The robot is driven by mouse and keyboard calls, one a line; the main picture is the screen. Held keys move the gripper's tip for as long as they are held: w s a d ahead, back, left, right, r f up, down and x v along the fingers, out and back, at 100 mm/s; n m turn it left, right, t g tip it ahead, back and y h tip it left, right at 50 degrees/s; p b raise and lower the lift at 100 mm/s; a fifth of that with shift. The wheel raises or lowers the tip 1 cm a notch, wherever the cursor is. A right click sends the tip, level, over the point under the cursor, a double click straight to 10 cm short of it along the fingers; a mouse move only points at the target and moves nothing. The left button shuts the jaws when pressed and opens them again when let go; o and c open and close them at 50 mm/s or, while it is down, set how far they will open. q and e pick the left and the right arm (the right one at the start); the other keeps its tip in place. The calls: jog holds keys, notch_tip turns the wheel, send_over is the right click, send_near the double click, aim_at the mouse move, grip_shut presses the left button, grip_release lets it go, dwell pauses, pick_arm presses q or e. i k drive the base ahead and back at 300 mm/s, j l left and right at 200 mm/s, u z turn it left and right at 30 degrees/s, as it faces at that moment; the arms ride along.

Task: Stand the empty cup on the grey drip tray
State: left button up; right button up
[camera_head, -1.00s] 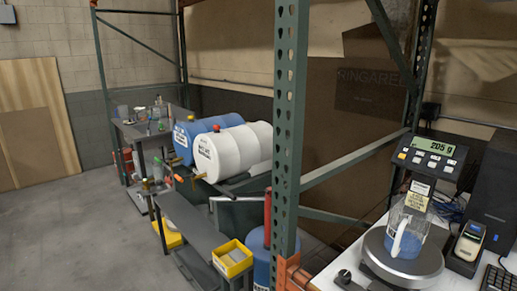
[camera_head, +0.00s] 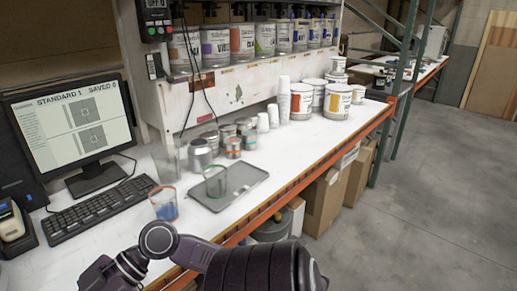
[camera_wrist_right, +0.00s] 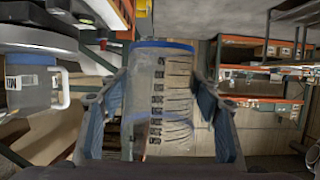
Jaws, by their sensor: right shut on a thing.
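The grey drip tray (camera_head: 243,182) lies on the white bench in the head view. A clear cup with a green rim (camera_head: 215,181) appears to stand at its left part. In the right wrist view my right gripper (camera_wrist_right: 165,108) is shut on a clear cup with a blue rim and black scale marks (camera_wrist_right: 170,75). A blue curve shows low on this cup; I cannot tell whether it holds liquid. A dark arm of mine crosses the bottom of the head view, without its gripper visible. My left gripper is not in view.
A red-rimmed cup with blue contents (camera_head: 164,205) stands left of the tray. Another clear cup (camera_head: 167,163) and metal cans (camera_head: 200,155) stand behind. A keyboard (camera_head: 100,208) is at left. A handled jug (camera_wrist_right: 32,85) shows left in the wrist view.

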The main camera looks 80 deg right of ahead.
aim_at(242, 176)
jog(key=z, duration=1.7)
